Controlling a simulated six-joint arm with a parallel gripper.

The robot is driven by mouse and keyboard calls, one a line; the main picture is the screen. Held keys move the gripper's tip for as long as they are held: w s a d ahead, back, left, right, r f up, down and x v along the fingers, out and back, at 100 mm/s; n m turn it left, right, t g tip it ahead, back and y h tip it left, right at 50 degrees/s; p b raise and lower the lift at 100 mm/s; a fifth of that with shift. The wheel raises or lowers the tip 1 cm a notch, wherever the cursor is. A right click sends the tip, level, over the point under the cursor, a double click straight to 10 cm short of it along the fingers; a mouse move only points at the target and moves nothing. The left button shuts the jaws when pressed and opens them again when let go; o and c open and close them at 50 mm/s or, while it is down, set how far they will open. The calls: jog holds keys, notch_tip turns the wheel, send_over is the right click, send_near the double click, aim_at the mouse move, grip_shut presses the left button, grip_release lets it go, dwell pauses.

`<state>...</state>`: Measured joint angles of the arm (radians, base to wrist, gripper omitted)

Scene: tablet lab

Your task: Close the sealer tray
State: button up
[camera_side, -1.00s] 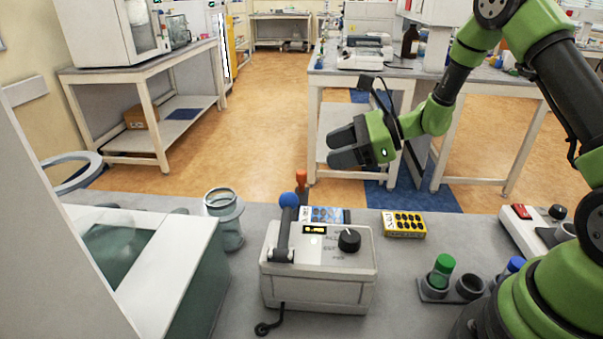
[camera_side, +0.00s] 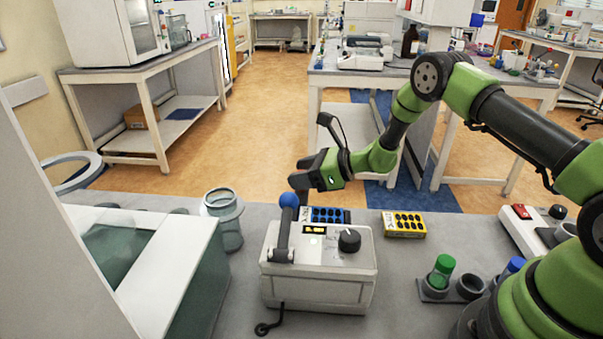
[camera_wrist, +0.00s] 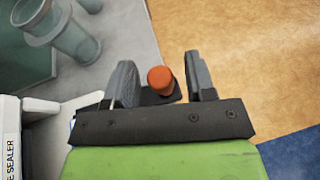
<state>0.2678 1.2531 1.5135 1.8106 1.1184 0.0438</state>
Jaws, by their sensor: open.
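The sealer (camera_side: 318,270) is a white box on the bench with a blue-knobbed lever (camera_side: 287,220), a small lit display and a black dial. Its label edge also shows in the wrist view (camera_wrist: 10,150). A blue blister card (camera_side: 328,215) lies at the sealer's back, where the tray is mostly hidden. An orange knob (camera_wrist: 160,78) on a dark base stands between my open fingers in the wrist view, with gaps on both sides.
A glass jar (camera_side: 224,215) stands left of the sealer. A yellow blister card (camera_side: 404,223) lies to its right, with a rack holding a green-capped vial (camera_side: 440,272) further right. A large white-and-green machine (camera_side: 165,270) fills the left. The bench's back edge is close behind the knob.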

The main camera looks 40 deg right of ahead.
aim_at(298, 213)
jog(key=shift+w+a, duration=0.1)
jog(key=shift+c, duration=0.4)
grip_shut()
jog(key=s+a, duration=0.5)
jog(key=shift+s+a, duration=0.2)
jog(key=shift+a, duration=0.1)
jog(key=shift+o, duration=0.4)
grip_release()
jog(key=shift+s+d, duration=0.1)
jog(key=shift+d, duration=0.05)
